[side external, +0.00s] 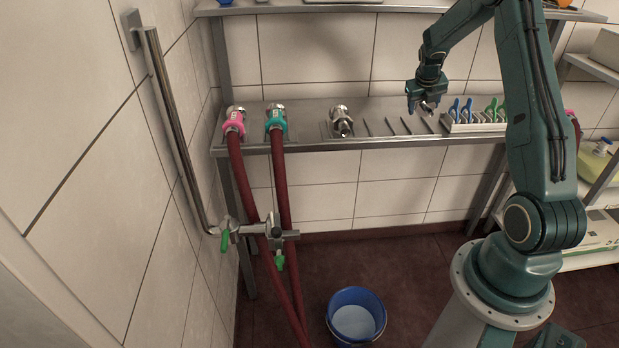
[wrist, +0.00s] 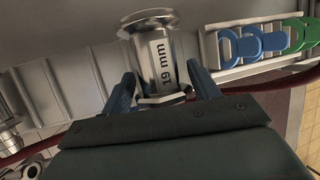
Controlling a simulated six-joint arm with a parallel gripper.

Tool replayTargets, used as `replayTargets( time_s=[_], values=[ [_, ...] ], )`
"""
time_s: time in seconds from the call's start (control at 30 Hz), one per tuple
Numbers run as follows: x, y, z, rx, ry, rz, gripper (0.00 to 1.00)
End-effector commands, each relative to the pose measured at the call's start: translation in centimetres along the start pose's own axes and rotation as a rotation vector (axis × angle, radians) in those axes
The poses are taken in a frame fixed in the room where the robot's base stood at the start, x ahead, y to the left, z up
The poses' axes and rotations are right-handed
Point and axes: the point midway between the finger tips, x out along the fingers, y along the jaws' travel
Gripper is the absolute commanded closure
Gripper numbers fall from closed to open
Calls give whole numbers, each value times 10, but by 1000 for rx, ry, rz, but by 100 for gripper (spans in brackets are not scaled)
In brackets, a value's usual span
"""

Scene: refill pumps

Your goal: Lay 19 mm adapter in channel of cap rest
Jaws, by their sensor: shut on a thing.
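My gripper (side external: 421,106) is above the steel shelf, just left of the rack of coloured clips. It is shut on the 19 mm adapter (wrist: 163,62), a shiny metal fitting with a flanged end and a "19 mm" label. In the wrist view the adapter stands between the two blue fingers, its label showing. In the side view only a small bit of it (side external: 428,106) shows under the fingers. A row of thin dark ribs (side external: 388,126) on the shelf looks like the cap rest, with channels between them. I cannot tell whether the adapter touches the shelf.
A rack (side external: 478,126) with blue and green clips stands right of the gripper. Another metal fitting (side external: 341,121) lies left of the ribs. Two red hoses with pink (side external: 235,114) and teal (side external: 276,116) couplings rest at the shelf's left. An upper shelf (side external: 330,8) runs above.

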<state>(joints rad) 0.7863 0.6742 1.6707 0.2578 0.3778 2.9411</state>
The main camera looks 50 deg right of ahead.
Motion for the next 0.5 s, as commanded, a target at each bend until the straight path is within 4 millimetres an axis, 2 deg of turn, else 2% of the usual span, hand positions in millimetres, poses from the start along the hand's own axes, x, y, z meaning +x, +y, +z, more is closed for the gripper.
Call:
replayTargets(
  time_s=[0.5],
  values=[
    [29, 8, -12, 1, -1, 0, 76]
  ],
)
